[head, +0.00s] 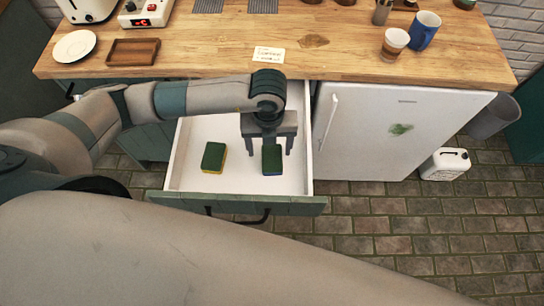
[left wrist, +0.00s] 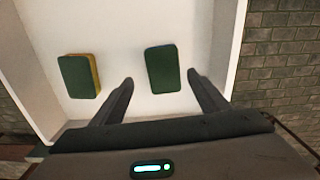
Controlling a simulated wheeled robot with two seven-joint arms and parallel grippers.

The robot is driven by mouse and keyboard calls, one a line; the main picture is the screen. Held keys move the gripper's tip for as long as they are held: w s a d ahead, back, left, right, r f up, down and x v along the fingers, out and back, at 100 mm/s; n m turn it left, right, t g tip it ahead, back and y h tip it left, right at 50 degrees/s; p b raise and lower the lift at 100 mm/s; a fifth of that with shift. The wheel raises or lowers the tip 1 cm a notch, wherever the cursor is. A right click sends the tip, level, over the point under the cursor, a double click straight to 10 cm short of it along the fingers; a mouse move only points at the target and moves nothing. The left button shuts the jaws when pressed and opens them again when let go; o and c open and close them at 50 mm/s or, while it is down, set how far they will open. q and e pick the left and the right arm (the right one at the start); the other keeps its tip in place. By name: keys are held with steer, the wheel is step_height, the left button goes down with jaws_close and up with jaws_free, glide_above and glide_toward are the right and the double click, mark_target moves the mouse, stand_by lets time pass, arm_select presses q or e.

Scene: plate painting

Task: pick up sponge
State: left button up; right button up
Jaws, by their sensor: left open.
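Two sponges lie in an open white drawer (head: 190,150). One sponge (head: 214,156) has a green top and a yellow side and lies on the left; it also shows in the left wrist view (left wrist: 78,76). The other sponge (head: 272,158) has a green top and a blue side and lies on the right; it also shows in the left wrist view (left wrist: 162,69). My left gripper (head: 270,152) is over the drawer at the blue-sided sponge. Its fingers (left wrist: 162,90) are open, one to each side of that sponge's near end, with gaps. My right gripper is not in view.
The drawer walls stand around the sponges, with its green front (head: 290,206) nearest me. A wooden counter (head: 200,60) lies above and behind, holding a plate, tray, note (head: 268,55) and cups. A white fridge (head: 365,140) stands right of the drawer.

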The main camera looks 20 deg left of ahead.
mark_target(272, 157)
arm_select(q)
steer(key=shift+f, duration=0.1)
steer(key=shift+d+f+p, duration=0.15)
steer(key=shift+f+p, duration=0.4)
steer(key=shift+p, duration=0.05)
steer(key=f+p, duration=0.1)
steer(key=f, duration=0.2)
steer(key=shift+d, duration=0.2)
steer(key=shift+f, duration=0.5)
steer(key=c, duration=1.1)
